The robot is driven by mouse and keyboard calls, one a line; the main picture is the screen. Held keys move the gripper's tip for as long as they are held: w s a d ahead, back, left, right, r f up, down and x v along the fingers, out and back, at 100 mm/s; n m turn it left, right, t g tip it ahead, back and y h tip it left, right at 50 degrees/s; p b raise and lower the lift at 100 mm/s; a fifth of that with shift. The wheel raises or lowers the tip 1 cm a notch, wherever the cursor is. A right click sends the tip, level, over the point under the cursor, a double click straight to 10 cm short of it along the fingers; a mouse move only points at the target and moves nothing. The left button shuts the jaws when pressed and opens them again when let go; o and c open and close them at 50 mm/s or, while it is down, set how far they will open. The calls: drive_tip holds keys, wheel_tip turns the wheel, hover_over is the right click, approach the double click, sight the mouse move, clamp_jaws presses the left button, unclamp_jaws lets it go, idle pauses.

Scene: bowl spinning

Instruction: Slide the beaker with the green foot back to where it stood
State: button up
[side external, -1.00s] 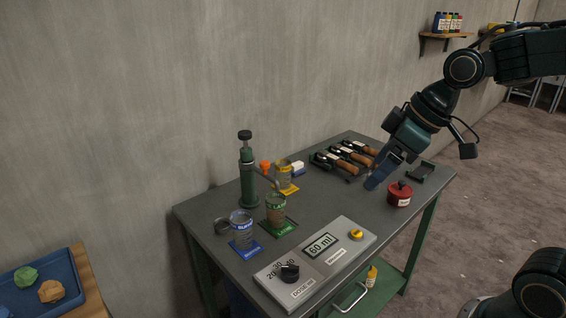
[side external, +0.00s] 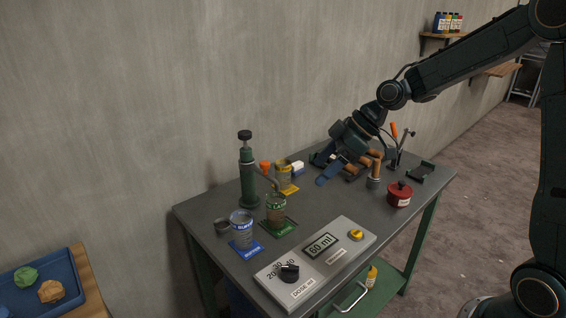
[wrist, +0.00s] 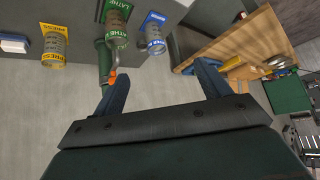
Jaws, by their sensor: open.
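The beaker with the green foot (side external: 276,212) is clear with a green band and brownish contents. It stands upright on the green mat (side external: 290,228), under the spout of the green pump (side external: 249,180). In the wrist view the green-banded beaker (wrist: 117,22) is at the top, beyond the pump's spout. My gripper (side external: 322,181) is open and empty above the table, right of the beaker and apart from it. Both blue fingers (wrist: 160,82) show in the wrist view with nothing between them.
A blue-banded beaker (side external: 241,230) stands on a blue mat to the left. A yellow-banded one (side external: 284,177) stands on a yellow mat behind. The dosing box (side external: 315,262) reads 60 ml in front. A red pot (side external: 399,195) is at the right. Wooden-handled tools lie at the back.

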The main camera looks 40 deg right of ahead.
drive_tip(key=w+d+f+n+y, duration=0.1)
drive_tip(key=w+d+f+y, duration=0.2)
drive_tip(key=w+f, duration=0.35)
drive_tip(key=n+t+y, duration=0.1)
drive_tip(key=t+y, duration=0.1)
drive_tip(key=t, duration=0.1)
approach(267, 208)
drive_tip(key=d, duration=0.1)
drive_tip(key=s+d, duration=0.1)
drive_tip(key=d, duration=0.1)
drive_tip(key=s+d+r, duration=0.1)
drive_tip(key=shift+d, duration=0.15)
drive_tip(key=shift+w+f, duration=0.1)
drive_tip(key=shift+x, duration=6.85)
drive_tip(key=shift+w, duration=0.1)
drive_tip(key=c, duration=1.2)
